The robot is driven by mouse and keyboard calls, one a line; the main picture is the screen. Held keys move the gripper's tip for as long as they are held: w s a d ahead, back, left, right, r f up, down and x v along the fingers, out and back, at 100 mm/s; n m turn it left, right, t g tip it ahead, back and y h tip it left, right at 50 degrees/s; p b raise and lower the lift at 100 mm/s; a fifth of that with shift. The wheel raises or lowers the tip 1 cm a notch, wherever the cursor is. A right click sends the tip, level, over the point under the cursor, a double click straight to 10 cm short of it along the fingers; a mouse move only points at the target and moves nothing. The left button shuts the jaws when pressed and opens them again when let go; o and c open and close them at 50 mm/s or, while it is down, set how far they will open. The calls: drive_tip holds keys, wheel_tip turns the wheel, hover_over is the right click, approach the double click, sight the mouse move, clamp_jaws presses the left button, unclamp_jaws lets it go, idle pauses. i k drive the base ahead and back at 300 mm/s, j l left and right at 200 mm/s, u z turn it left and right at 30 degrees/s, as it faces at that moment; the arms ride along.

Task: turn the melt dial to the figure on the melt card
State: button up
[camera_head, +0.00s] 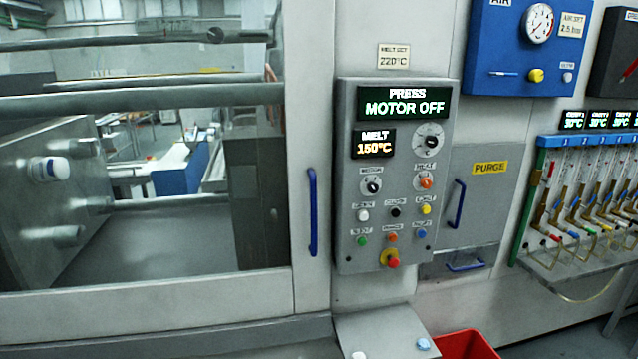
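The melt card (394,57) is a small pale plate above the control panel (347,230); it reads 220°C. The green display (403,105) reads PRESS MOTOR OFF. Below it at left, the melt display (373,144) reads 150°C in orange. To its right is a round dial (428,142) with a dark knob and a pale scale, which looks like the melt dial; its marks are too small to read. My gripper is not in view.
Below the dial are a black selector (373,186), an orange-red knob (425,183), several coloured buttons and a red stop button (393,262). Blue handles (313,213) stand out left and right of the panel. A sloped shelf (385,330) and red bin (467,344) are below.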

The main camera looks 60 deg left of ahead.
sight(432, 142)
drive_tip(key=u, duration=1.9)
